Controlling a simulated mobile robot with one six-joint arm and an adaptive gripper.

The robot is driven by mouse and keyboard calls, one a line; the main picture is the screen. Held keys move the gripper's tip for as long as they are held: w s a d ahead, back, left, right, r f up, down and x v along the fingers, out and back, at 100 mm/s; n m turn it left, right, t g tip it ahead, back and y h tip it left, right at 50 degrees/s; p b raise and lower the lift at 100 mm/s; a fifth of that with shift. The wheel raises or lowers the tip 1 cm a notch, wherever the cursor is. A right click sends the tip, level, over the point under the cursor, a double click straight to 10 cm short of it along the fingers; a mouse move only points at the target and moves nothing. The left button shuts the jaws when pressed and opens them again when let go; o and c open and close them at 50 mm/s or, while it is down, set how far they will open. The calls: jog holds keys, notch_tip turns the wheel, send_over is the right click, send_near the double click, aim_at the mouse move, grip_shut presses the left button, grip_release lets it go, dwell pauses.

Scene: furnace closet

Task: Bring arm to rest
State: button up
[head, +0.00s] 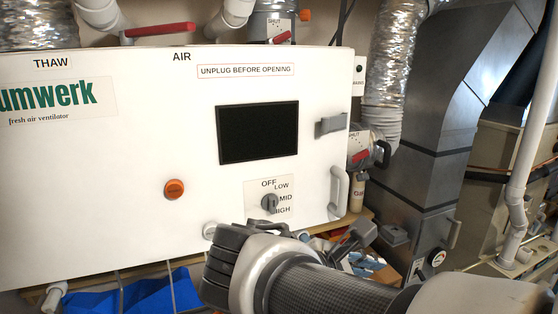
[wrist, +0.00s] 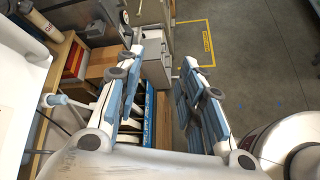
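My gripper (wrist: 162,58) shows in the wrist view with its two blue-grey padded fingers spread wide apart. It is open, and nothing is held between the fingers. It hangs over boxes and the grey floor. In the head view my arm reaches in from the lower right, in front of the bottom edge of the white ventilator unit (head: 130,140). The fingers are mostly hidden there by the arm. The unit's dial (head: 269,202) sits just above my arm, its pointer direction too small to tell.
The unit carries a dark screen (head: 258,132), an orange button (head: 174,190), a latch (head: 332,123) and a handle (head: 338,192). Grey ductwork (head: 415,140) stands at the right. Cardboard boxes (wrist: 102,62) crowd the left in the wrist view; open floor (wrist: 255,60) lies right.

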jog(key=s+f+m+y+b, duration=0.3)
jog(key=f+m+b, duration=0.3)
jog(key=f, duration=0.4)
jog(key=s+f+m+y+b, duration=0.3)
jog(key=s+f+m+b, duration=0.3)
jog(key=f, duration=0.5)
jog(key=s+f+m+g+y+b, duration=0.1)
jog(key=s+f+m+y+b, duration=0.2)
jog(key=f+m+b, duration=0.3)
notch_tip(320, 180, down, 5)
jog(key=shift+s+a+r+m+y+b, duration=0.2)
jog(key=shift+s+a+m+y+b, duration=0.15)
jog(key=shift+s+b, duration=0.35)
jog(key=shift+a, duration=0.1)
